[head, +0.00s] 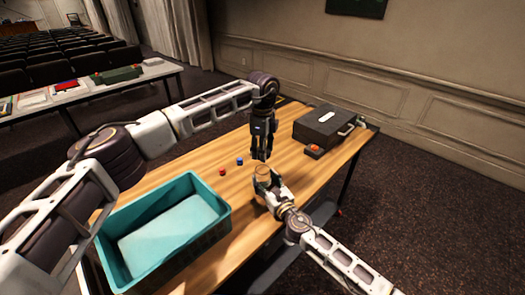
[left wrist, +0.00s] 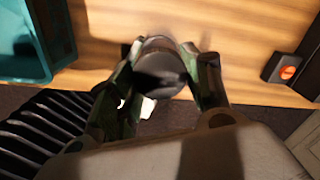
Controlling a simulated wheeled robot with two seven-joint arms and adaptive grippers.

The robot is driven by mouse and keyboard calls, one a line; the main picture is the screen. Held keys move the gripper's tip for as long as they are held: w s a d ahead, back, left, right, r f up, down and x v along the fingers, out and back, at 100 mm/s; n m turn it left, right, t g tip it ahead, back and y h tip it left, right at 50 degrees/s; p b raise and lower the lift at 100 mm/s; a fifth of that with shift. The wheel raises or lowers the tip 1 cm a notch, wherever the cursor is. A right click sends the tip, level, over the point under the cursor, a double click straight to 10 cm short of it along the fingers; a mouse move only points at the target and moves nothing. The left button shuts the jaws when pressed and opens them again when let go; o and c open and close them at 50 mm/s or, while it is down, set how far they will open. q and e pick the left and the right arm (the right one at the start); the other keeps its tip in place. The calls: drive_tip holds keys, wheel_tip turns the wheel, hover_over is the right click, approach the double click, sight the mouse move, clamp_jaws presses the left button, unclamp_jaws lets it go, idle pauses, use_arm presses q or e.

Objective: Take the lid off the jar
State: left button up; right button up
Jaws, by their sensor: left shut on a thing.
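The jar (head: 264,171) is small, clear and amber-tinted, and stands out between the fingers of my right gripper (head: 266,184) near the table's front edge. My right gripper's fingers close around its sides. My left gripper (head: 262,153) points straight down right above the jar. In the left wrist view, my left gripper (left wrist: 165,75) is shut on a dark round lid (left wrist: 160,62). The fingers hide much of the lid in the head view, so I cannot tell whether it still touches the jar's rim.
A teal crate (head: 219,207) stands at the table's left. A red cube (head: 222,171) and a blue cube (head: 240,161) lie left of the jar. A dark case (head: 322,127) and a box with an orange-red button (head: 314,150) are at the right. The wooden table (head: 192,165) is otherwise mostly clear.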

drive_tip(key=o, duration=0.5)
drive_tip(key=shift+o, duration=0.2)
drive_tip(key=shift+s, duration=0.1)
drive_tip(key=shift+v, duration=5.9)
drive_tip(key=shift+d, duration=0.15)
